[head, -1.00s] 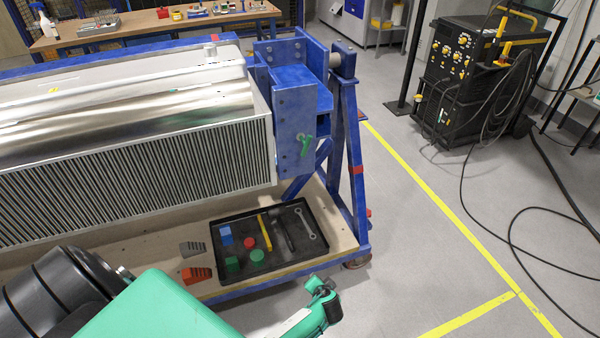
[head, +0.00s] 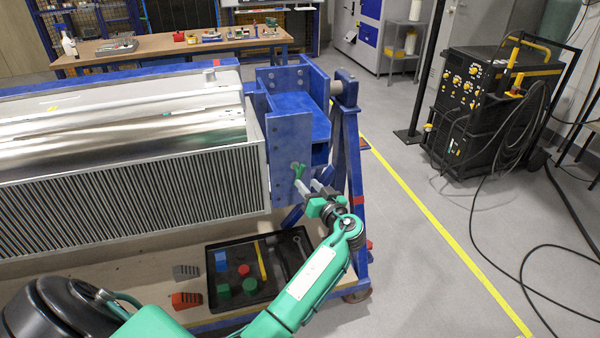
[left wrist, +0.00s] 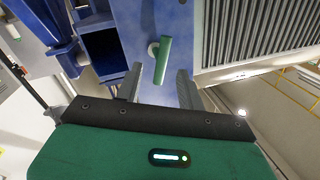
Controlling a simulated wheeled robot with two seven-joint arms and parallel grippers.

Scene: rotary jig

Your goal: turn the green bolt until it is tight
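The green bolt (head: 297,170) sticks out of the blue plate (head: 287,135) at the right end of the jig. Its bar-shaped green head also shows in the left wrist view (left wrist: 166,54), nearly upright there, with a pale round base beside it. My left gripper (head: 309,186) is in front of the plate, just below and right of the bolt. In the left wrist view its two grey fingers (left wrist: 158,80) stand apart with nothing between them. The bolt head appears beyond the fingertips, and I see no contact. My right gripper is out of view.
The large ribbed metal block (head: 130,185) fills the left of the jig. A black tray (head: 215,298) with coloured blocks and tools lies below, partly hidden by my left arm. A blue post (head: 353,170) stands close right of the gripper.

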